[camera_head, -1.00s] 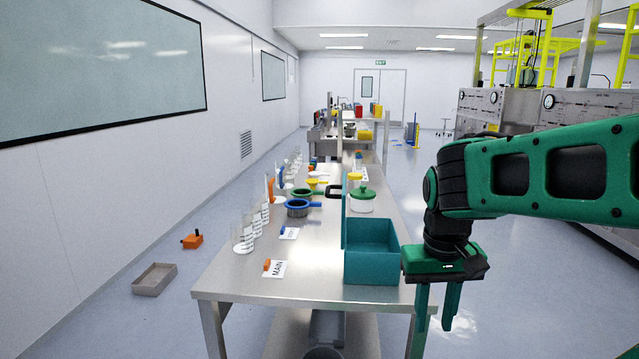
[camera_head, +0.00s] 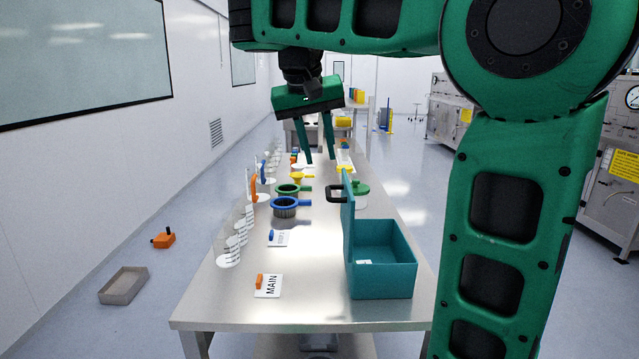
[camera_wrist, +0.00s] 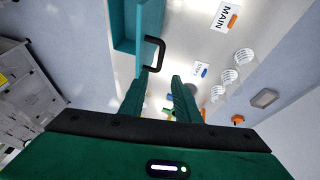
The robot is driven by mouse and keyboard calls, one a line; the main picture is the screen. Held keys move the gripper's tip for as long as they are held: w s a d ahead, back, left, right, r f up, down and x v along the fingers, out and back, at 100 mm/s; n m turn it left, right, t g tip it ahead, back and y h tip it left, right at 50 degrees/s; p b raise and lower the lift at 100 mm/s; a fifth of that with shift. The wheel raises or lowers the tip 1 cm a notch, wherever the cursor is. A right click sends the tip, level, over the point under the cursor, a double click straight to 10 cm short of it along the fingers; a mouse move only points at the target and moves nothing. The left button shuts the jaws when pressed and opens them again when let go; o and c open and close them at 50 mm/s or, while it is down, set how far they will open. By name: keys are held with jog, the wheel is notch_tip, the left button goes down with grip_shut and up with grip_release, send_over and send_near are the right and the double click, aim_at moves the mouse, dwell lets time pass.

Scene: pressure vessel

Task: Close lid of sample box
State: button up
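The teal sample box (camera_head: 383,272) stands at the right front of the steel table. Its lid (camera_head: 347,222) stands upright along the box's left side, with a black handle (camera_head: 335,193) sticking out to the left. My gripper (camera_head: 320,160) is in the air above the table, to the left of the lid and higher than it, fingers apart and empty. In the wrist view the lid and its black handle (camera_wrist: 154,54) show just beyond my open fingers (camera_wrist: 155,90). The gripper does not touch the handle.
Sieves with blue (camera_head: 286,207) and green rims, glass beakers (camera_head: 229,253) and the MAIN label card (camera_head: 268,286) are on the table's left. A white jar with a green lid (camera_head: 360,190) stands behind the box lid. The table's front middle is clear.

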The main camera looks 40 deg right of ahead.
aim_at(328, 190)
jog(key=x, duration=1)
grip_shut()
